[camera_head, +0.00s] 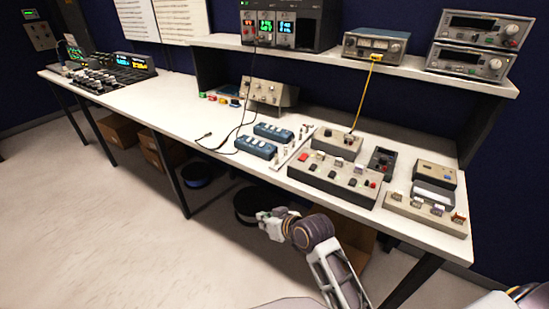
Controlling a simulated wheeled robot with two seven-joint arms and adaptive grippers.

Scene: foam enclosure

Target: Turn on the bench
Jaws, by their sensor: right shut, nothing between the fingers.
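The bench (185,110) is a long white table along the dark blue wall, running from the far left to the lower right. A grey control box (335,180) with red and black buttons sits on its right part. A smaller grey box (338,145) with a yellow cable stands behind it. My right gripper (264,224) is shut and empty, in front of the bench's front edge and apart from the controls. My left gripper is not in view. I cannot tell which control is the bench's switch.
A raised shelf (400,71) carries a lit power unit (283,29) and stacked meters (470,63). Two blue boxes (264,139) and a switch panel (426,213) lie on the bench. Cardboard boxes (120,131) and reels (197,174) are underneath. The floor at left is clear.

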